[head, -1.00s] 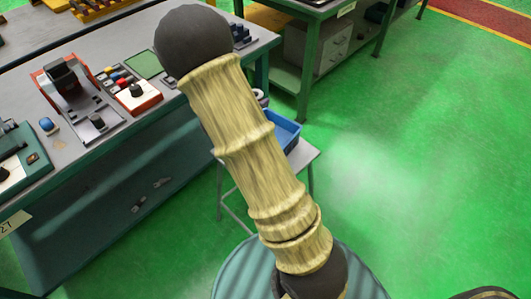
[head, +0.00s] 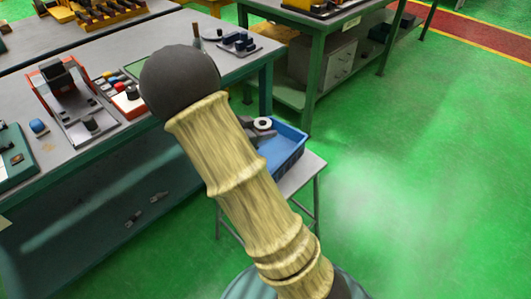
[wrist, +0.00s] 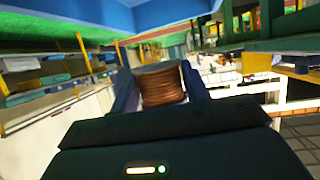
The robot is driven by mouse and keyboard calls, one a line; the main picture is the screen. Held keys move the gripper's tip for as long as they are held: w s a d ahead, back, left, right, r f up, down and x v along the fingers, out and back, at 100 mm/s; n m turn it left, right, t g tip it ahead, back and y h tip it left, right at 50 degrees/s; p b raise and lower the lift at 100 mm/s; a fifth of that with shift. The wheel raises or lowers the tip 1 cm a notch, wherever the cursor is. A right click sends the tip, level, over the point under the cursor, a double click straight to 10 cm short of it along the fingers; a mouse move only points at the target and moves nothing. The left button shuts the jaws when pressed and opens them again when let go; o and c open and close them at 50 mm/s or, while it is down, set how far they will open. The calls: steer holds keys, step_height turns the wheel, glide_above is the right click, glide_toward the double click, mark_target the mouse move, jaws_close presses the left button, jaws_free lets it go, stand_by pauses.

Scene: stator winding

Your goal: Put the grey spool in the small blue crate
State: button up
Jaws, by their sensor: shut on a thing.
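The grey spool (wrist: 162,86) shows in the wrist view with a grey flange and copper-coloured winding, between the two fingers of my gripper (wrist: 160,78). My gripper is shut on it. In the head view the pale round end of the spool (head: 263,123) shows just past my arm, over the far left part of the small blue crate (head: 292,150). The crate stands on a grey stool. My arm hides the crate's left side, and I cannot tell how high the spool is above it.
A grey workbench (head: 60,185) with a red-framed device (head: 65,90) and other tools stands on the left. A green table (head: 320,50) with a drawer unit stands behind. The green floor at the right is clear.

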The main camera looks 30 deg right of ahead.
step_height(320, 180, down, 5)
steer(key=shift+w+r+b, duration=0.1)
steer(key=shift+w+b, duration=0.05)
steer(key=shift+b, duration=0.35)
step_height(320, 180, down, 3)
steer(key=shift+f+b, duration=0.1)
steer(key=shift+b, duration=0.45)
steer(key=shift+f, duration=0.25)
steer(key=shift+f, duration=0.5)
